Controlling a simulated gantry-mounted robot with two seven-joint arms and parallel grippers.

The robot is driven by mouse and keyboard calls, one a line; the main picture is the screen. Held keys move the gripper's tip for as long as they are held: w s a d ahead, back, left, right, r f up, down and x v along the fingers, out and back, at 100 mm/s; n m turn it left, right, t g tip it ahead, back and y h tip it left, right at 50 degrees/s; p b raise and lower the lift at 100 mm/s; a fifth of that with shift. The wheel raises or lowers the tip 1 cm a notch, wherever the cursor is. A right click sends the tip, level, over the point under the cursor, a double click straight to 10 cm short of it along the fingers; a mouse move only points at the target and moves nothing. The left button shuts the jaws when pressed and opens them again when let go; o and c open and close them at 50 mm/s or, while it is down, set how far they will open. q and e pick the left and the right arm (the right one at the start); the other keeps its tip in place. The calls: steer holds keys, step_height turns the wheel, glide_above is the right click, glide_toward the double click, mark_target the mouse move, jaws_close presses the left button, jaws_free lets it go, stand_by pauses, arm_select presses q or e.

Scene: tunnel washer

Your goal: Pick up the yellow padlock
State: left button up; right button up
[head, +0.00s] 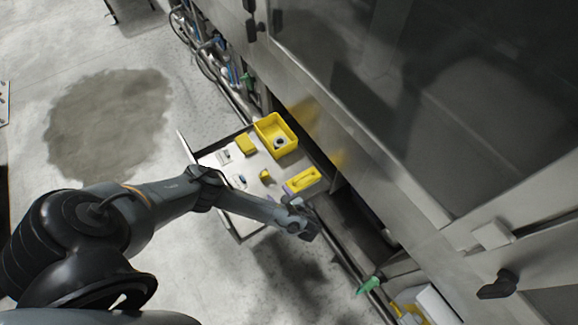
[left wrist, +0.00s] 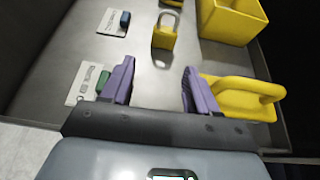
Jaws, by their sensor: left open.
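The yellow padlock (left wrist: 164,38) shows in the left wrist view, at the top middle, with its grey shackle pointing away from me. It lies on the grey tray (left wrist: 50,45), ahead of and between my fingers, not touching them. In the head view the padlock (head: 265,175) is a small yellow piece on the tray. My left gripper (left wrist: 158,85) is open, with purple fingers and nothing between them. In the head view the left gripper (head: 290,190) is partly hidden by its own wrist. My right gripper is not in view.
A yellow handled piece (left wrist: 240,97) lies just right of my right-hand finger. A yellow bin (head: 276,135) stands at the tray's back, beside a yellow block (head: 245,144). Cards with small parts (left wrist: 114,21) lie to the left. The machine's steel side (head: 330,120) borders the tray.

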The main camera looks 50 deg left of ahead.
mark_target(266, 177)
arm_select(q)
steer(key=shift+w+a+f+y, duration=0.15)
steer(key=shift+w+a, duration=0.2)
steer(key=shift+a, duration=0.15)
steer(key=shift+w+a+f+y, duration=0.15)
steer(key=shift+w+a, duration=0.2)
steer(key=shift+a, duration=0.15)
steer(key=x, duration=0.1)
steer(key=b+x, duration=0.1)
steer(key=x, duration=0.2)
steer(key=shift+s+a+f+b, duration=0.1)
steer(key=shift+s+b, duration=0.15)
steer(key=shift+b, duration=0.15)
steer(key=shift+w+a+f, duration=0.1)
steer(key=shift+w+a, duration=0.05)
steer(key=shift+a, duration=0.2)
steer(key=shift+a+f, duration=0.2)
steer(key=b+x, duration=0.2)
steer(key=x, duration=0.2)
steer(key=shift+f, duration=0.1)
steer(key=shift+a, duration=0.2)
steer(key=shift+d, duration=0.1)
steer(key=shift+c, duration=0.4)
steer(key=c, duration=0.7)
